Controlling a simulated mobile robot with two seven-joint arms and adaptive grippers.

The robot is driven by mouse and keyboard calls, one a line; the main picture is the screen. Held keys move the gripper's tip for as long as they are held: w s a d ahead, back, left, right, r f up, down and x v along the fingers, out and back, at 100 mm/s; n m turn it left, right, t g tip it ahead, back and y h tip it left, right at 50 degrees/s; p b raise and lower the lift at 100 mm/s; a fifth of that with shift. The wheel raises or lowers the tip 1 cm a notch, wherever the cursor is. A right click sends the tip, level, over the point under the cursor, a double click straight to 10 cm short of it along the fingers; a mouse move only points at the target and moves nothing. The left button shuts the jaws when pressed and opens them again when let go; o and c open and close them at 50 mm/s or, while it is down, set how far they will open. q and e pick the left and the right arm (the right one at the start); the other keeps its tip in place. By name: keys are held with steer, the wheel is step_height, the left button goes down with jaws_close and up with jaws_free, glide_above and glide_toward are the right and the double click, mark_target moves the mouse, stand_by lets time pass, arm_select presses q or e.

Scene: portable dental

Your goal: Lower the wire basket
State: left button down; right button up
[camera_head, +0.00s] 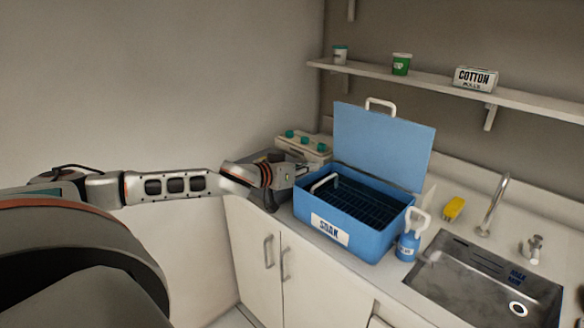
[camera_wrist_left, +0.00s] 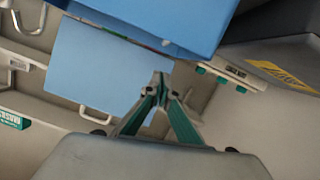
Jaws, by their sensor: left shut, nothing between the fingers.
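The wire basket (camera_head: 358,200) is dark and sits inside the open blue soak tub (camera_head: 350,243). A white handle (camera_head: 325,182) stands at its left end; I cannot tell whether it belongs to the basket or the tub. The blue lid (camera_head: 383,145) is raised at the back and also shows in the left wrist view (camera_wrist_left: 95,68). My left gripper (camera_head: 304,171) is shut and empty, just outside the tub's back left corner. In the left wrist view its green fingers (camera_wrist_left: 160,80) meet below the blue tub wall (camera_wrist_left: 165,22). The basket is hidden there.
A blue bottle with a white handle (camera_head: 408,245) stands against the tub's front right. A yellow sponge (camera_head: 453,208), faucet (camera_head: 495,205) and sink (camera_head: 485,283) are to the right. A pale box with green knobs (camera_head: 305,146) is behind my left gripper. A shelf (camera_head: 430,83) runs above.

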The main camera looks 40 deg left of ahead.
arm_select(q)
steer(key=b+v, duration=0.1)
steer(key=v, duration=0.1)
steer(key=b+v, duration=0.1)
steer(key=v, duration=0.1)
steer(key=shift+s+a+f, duration=0.1)
steer(key=shift+a+f, duration=0.1)
steer(key=shift+r+b+v, duration=0.25)
steer(key=shift+b+v, duration=0.05)
steer(key=shift+v, duration=1.35)
arm_select(e)
steer(key=shift+s+a+f, duration=0.1)
steer(key=shift+f, duration=1.6)
arm_select(q)
steer(key=shift+d, duration=0.1)
arm_select(e)
steer(key=shift+f, duration=0.1)
